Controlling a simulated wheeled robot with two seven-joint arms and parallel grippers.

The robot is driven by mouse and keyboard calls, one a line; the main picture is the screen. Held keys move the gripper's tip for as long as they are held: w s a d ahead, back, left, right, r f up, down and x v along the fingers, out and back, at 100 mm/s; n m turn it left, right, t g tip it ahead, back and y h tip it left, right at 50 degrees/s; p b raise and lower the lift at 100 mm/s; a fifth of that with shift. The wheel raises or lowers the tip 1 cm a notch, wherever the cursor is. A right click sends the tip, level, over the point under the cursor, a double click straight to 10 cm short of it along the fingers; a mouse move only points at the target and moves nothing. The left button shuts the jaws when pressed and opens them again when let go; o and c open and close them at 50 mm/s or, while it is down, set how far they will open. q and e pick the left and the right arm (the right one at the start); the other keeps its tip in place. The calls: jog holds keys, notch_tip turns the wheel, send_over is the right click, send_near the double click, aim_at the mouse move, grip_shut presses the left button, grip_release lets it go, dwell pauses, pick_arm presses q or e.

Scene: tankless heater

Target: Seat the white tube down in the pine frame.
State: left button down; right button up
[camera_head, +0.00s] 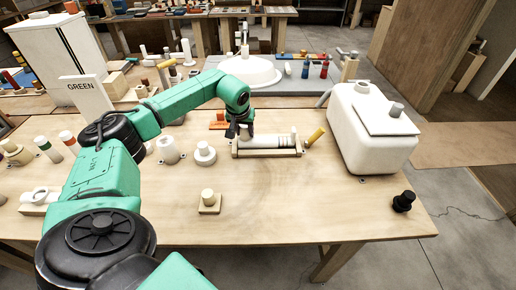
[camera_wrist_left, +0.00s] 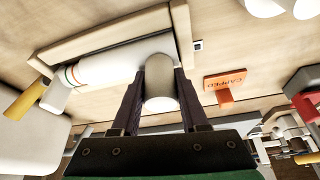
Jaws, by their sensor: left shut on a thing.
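The white tube (camera_head: 274,141), with thin coloured bands near one end, lies lengthwise along the pine frame (camera_head: 270,154), between its end pieces. The wrist view shows the tube (camera_wrist_left: 118,60) with the frame's long rail (camera_wrist_left: 100,28) beside it. My left gripper (camera_head: 240,132) is over the left end of the frame. In the wrist view its fingers (camera_wrist_left: 160,95) are shut on a short white round stub at the tube's end. The stub hides part of the tube and frame behind it. I cannot tell whether the tube rests fully on the frame. My right gripper is not in view.
A yellow cylinder (camera_head: 315,136) leans at the frame's right end. A white tank (camera_head: 365,135) stands further right. An orange "CAPPED" sign (camera_wrist_left: 225,80) is near the gripper. A round white fitting (camera_head: 205,155) stands left of the frame. The table in front is mostly clear.

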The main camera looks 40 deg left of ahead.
pick_arm(q)
jog(key=shift+c, duration=1.7)
grip_release()
jog(key=b+v, duration=0.1)
jog(key=v, duration=1.3)
jog(key=shift+r, duration=0.25)
jog(key=shift+s, duration=0.1)
